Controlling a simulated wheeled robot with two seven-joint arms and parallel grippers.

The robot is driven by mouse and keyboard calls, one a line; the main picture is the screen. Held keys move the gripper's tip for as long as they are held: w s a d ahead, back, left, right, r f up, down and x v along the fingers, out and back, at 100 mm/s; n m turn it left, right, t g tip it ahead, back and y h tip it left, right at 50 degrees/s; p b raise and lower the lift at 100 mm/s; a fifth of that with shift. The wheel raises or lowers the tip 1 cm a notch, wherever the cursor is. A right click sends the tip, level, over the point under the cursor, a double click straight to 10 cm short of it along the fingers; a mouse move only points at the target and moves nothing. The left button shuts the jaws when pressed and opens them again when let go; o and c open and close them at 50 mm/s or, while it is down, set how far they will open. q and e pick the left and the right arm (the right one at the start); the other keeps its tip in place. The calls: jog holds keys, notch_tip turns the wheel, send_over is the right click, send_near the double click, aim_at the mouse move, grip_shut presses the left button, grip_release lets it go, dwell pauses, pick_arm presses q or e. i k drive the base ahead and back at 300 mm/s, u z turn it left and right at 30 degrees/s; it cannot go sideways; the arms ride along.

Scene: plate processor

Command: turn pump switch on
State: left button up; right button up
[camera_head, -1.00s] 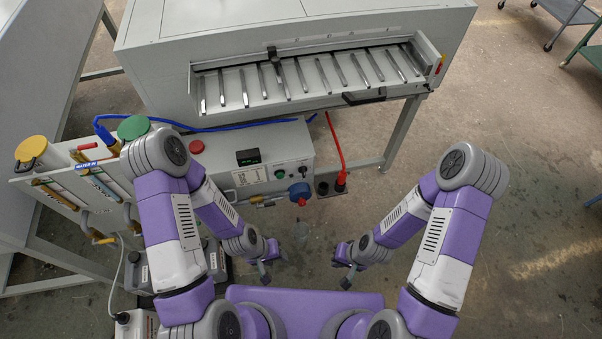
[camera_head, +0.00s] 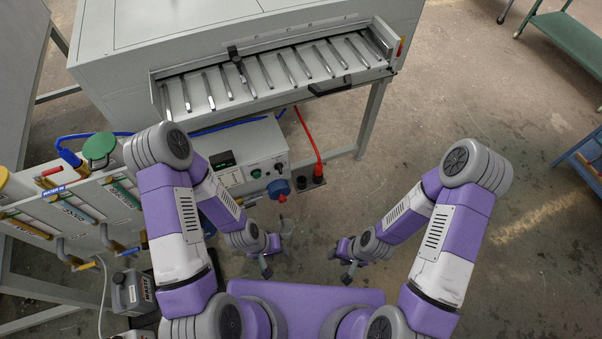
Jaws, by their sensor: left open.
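A light grey control box (camera_head: 235,145) sits below the front of the plate processor (camera_head: 262,40). Its panel carries a small dark display (camera_head: 222,160), a green button (camera_head: 256,173) and a dark switch knob (camera_head: 279,167). The labels are too small to read, so I cannot tell which control is the pump switch. My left gripper (camera_head: 270,258) is open and empty, below the box in the picture and apart from it. My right gripper (camera_head: 346,263) looks open and empty, further right over the floor.
A blue and red fitting (camera_head: 279,190) sticks out below the panel. A red cable (camera_head: 308,135) runs to a dark socket. A rack with coloured valves and pipes (camera_head: 75,205) and a grey jug (camera_head: 133,292) stand at left.

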aim_at(278, 167)
jog(key=z, duration=1.2)
jog(key=k, duration=1)
jog(key=u, duration=1.95)
jog(key=i, duration=0.5)
jog(key=z, duration=0.05)
